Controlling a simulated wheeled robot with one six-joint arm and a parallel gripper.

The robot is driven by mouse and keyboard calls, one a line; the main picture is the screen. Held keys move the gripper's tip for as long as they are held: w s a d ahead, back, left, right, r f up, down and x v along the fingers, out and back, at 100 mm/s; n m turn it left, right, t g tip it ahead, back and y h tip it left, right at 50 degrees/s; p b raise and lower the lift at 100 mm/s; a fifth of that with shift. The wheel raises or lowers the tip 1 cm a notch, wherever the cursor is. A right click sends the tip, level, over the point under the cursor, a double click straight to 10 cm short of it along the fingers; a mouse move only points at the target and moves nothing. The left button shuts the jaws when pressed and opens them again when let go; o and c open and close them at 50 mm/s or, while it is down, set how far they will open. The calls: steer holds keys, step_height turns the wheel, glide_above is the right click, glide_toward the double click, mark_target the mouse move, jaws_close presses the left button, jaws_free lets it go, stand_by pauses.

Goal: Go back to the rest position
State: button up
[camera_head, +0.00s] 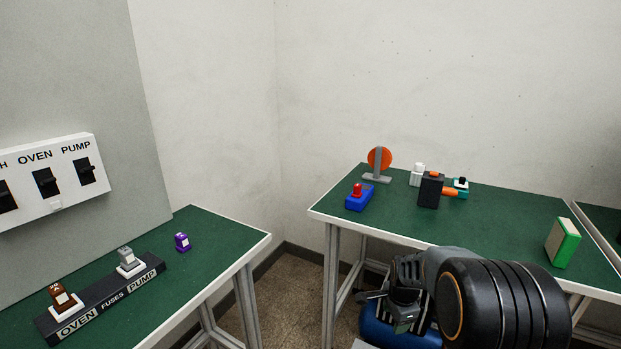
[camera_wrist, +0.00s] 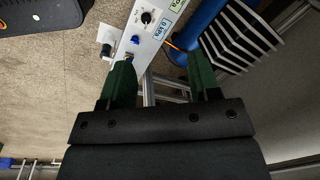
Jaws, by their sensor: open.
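My gripper (camera_wrist: 157,62) is open and empty in the wrist view, its two dark green fingers apart. It points down over a white panel (camera_wrist: 146,32) with a black knob, a blue knob and a "0 kPa" label. A blue tank (camera_wrist: 205,28) lies beside the panel, next to dark fins. In the head view my arm hangs low at the front of the right table, with the gripper (camera_head: 403,318) in front of the blue tank (camera_head: 375,332). The arm hides part of the tank.
The right green table (camera_head: 500,225) holds an orange disc on a stand (camera_head: 379,160), a blue box with a red button (camera_head: 360,197), a black block (camera_head: 430,190) and a green-and-cream block (camera_head: 562,243). The left table (camera_head: 215,235) holds a fuse strip (camera_head: 98,303) and a purple fuse (camera_head: 182,242). Floor shows between the tables.

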steer(key=s+a+r+n+p, duration=0.2)
steer(key=s+r+n+p, duration=0.3)
steer(key=r, duration=0.6)
steer(key=s+a+r+n+t+p, duration=0.1)
steer(key=s+r+n+p, duration=0.4)
steer(key=r, duration=0.6)
steer(key=s+a+r+n+t+p, duration=0.1)
steer(key=s+a+r+n+p, duration=0.2)
steer(key=s+r+n+p, duration=0.3)
steer(key=p+v, duration=0.1)
steer(key=v, duration=0.5)
steer(key=shift+s+a+p, duration=0.25)
steer(key=shift+s+p, duration=0.05)
steer(key=shift+s, duration=0.05)
steer(key=shift+f, duration=0.15)
